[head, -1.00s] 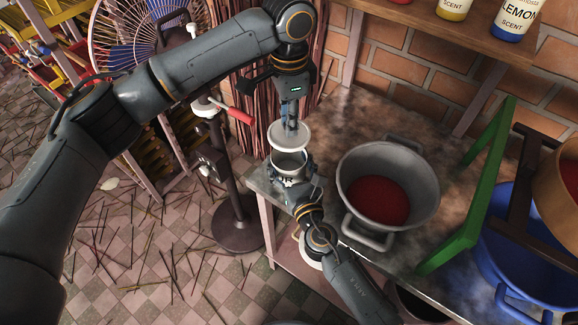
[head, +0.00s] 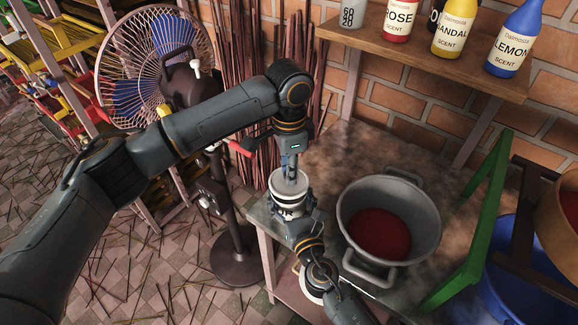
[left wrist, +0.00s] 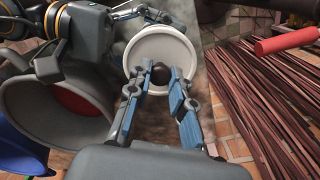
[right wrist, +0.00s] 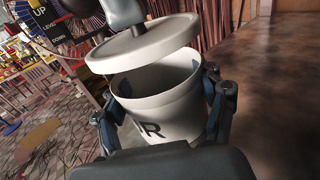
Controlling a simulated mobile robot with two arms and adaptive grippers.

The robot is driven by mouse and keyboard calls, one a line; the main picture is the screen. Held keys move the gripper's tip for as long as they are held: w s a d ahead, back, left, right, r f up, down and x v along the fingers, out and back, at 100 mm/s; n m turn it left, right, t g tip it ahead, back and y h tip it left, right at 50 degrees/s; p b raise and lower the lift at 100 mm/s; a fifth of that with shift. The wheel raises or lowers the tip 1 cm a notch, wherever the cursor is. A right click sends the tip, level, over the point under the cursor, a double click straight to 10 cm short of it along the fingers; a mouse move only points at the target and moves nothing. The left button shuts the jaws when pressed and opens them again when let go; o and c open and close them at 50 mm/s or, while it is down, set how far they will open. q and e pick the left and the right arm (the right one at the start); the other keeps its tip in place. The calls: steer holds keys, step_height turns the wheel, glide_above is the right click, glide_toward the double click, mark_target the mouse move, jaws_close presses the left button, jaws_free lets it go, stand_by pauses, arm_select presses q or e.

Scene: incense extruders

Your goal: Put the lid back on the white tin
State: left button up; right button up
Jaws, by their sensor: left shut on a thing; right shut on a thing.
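The white tin (right wrist: 165,103), with dark letters on its side, stands upright and open at the table's near left corner in the head view (head: 288,203). My right gripper (right wrist: 163,112) is shut around its sides. The white lid (right wrist: 152,46) is just above the tin, apart from it at the front, where the tin's inside shows; it looks tilted to the rim. My left gripper (left wrist: 155,88) is shut on the lid's dark knob (left wrist: 160,75). In the head view my left gripper (head: 290,170) is directly above the lid (head: 288,183).
A grey pot (head: 346,212) with red contents stands right of the tin. A green frame (head: 470,230) and a blue tub (head: 500,285) are further right. Scent bottles (head: 455,30) stand on a shelf above. A fan (head: 150,55) is at the left.

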arm_select(q)
steer(key=shift+f, duration=0.85)
steer(key=shift+f, duration=0.6)
stand_by(0.3)
steer(key=o, duration=0.8)
steer(key=shift+c, duration=0.2)
step_height(320, 180, up, 12)
